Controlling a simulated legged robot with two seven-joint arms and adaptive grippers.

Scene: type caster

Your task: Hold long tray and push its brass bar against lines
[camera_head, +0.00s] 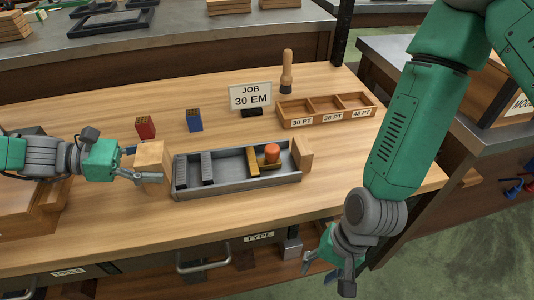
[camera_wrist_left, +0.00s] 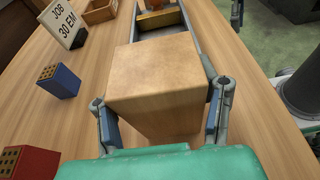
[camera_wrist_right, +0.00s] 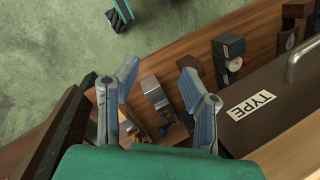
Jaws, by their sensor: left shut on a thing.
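The long grey metal tray (camera_head: 230,184) lies on the wooden table with a wooden block at each end. My left gripper (camera_head: 143,166) is shut on its left end block (camera_head: 152,156); the left wrist view shows the fingers on both sides of this block (camera_wrist_left: 158,80). Two dark grey lines (camera_head: 207,168) stand in the tray's left part. The brass bar (camera_head: 252,161) stands right of them, apart, with an orange knob (camera_head: 272,153) beside it. My right gripper (camera_head: 328,272) is open and empty beyond the table's front edge, also in the right wrist view (camera_wrist_right: 160,85).
A red block (camera_head: 145,127) and a blue block (camera_head: 195,120) stand behind the tray. A "JOB 30 EM" sign (camera_head: 250,97), a wooden-handled tool (camera_head: 287,72) and a three-compartment box (camera_head: 327,108) stand farther back. Table in front of the tray is clear.

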